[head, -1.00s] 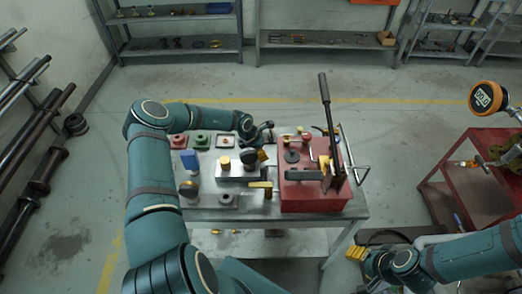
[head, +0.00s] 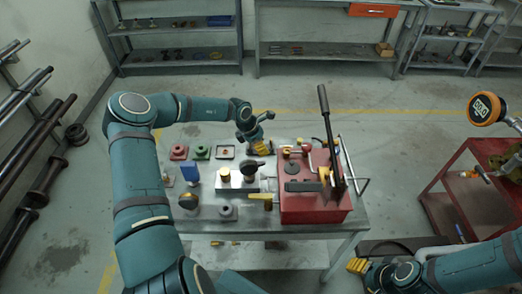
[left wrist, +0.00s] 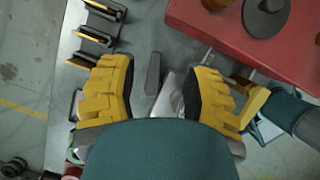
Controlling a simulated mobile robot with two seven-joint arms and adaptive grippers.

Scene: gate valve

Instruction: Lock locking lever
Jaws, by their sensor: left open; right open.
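My left gripper (head: 255,146) is open and empty above the back of the metal table (head: 230,236), behind a silver block (head: 237,184). The block carries a yellow knob and a dark round part (head: 252,166). A red box (head: 312,207) stands to the right, with a long dark lever (head: 327,125) rising from it, nearly upright. I cannot tell which part is the locking lever. In the left wrist view, a grey bar (left wrist: 153,73) shows between the spread yellow fingers (left wrist: 158,92), apart from both. My right gripper (head: 357,266) is open in front of the table's right end.
A blue part (head: 190,172), a red part (head: 179,152) and a green part (head: 201,152) stand on the table's left side. A yellow-ended part (head: 260,197) lies beside the red box. A red cart (head: 450,185) stands at the right. Shelves line the back wall.

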